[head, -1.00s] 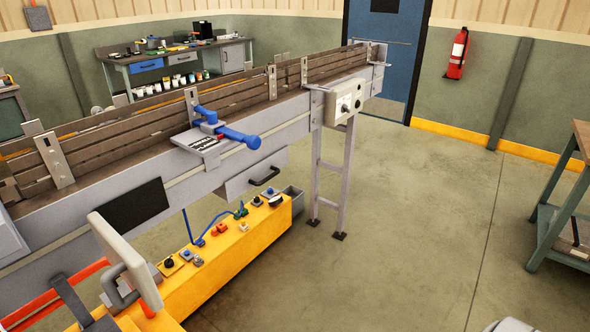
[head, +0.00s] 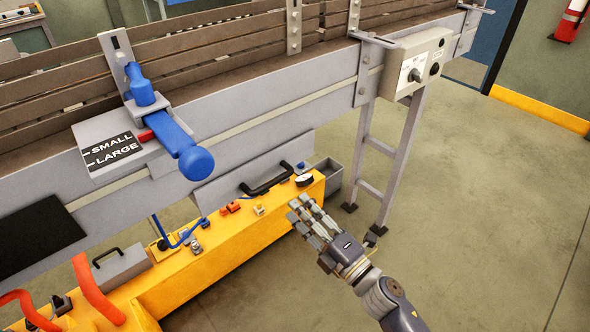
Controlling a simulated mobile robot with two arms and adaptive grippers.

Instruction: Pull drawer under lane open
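The grey drawer (head: 228,190) hangs under the lane (head: 250,108), its front in line with the lane's side and no open inside visible. Its black bar handle (head: 268,181) sticks out near the right end. My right gripper (head: 308,218) is in front of and below the handle, to its right in the head view. Its fingers are extended and apart, with nothing between them, and do not appear to touch the handle. My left gripper is not in view.
A yellow bench (head: 215,254) with small fittings runs below the drawer. A blue lever (head: 180,148) juts from the lane above. A grey leg frame (head: 398,150) and a grey bin (head: 329,173) stand to the right. Floor (head: 480,210) at right is clear.

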